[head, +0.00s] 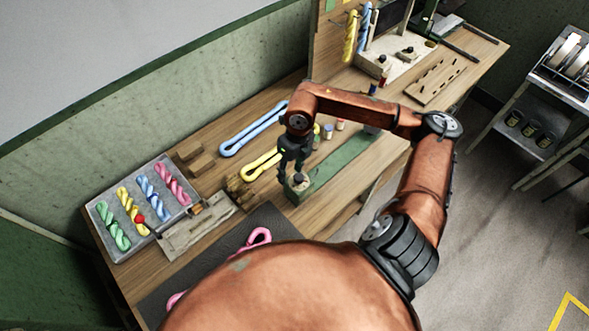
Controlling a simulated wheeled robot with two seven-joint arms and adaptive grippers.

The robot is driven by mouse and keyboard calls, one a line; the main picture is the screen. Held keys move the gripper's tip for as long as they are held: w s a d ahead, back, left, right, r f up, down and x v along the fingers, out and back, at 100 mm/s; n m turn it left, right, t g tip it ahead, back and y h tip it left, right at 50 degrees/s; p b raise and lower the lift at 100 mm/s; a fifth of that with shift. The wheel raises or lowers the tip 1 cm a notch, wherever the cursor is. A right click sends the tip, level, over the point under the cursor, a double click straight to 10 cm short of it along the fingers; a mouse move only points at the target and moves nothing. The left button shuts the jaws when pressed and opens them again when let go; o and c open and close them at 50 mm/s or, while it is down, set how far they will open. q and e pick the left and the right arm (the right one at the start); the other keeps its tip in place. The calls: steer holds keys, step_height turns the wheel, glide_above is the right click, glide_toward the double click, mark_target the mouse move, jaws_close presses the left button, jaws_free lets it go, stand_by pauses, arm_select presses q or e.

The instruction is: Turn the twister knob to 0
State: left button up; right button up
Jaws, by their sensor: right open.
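A long green twister (335,167) lies on the wooden bench near the middle of the head view. The knob's markings and setting are too small to read. My left gripper is not in view.
A tray (120,250) of coloured twisted skeins stands at the bench's left end. Blue (252,134) and yellow (262,163) hanks lie behind the gripper. A pink hank (258,238) lies on a dark mat (230,247). Small spools (328,131) stand near the green twister.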

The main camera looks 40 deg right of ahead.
mark_target(299, 177)
steer(key=d, duration=0.2)
steer(key=d+h, duration=0.1)
steer(key=d, duration=0.1)
steer(key=shift+w+r+h, duration=0.2)
steer(key=shift+h, duration=0.1)
steer(key=shift+f, duration=0.35)
steer(key=shift+f+p, duration=0.5)
steer(key=shift+f, duration=2.95)
steer(key=c, duration=1.1)
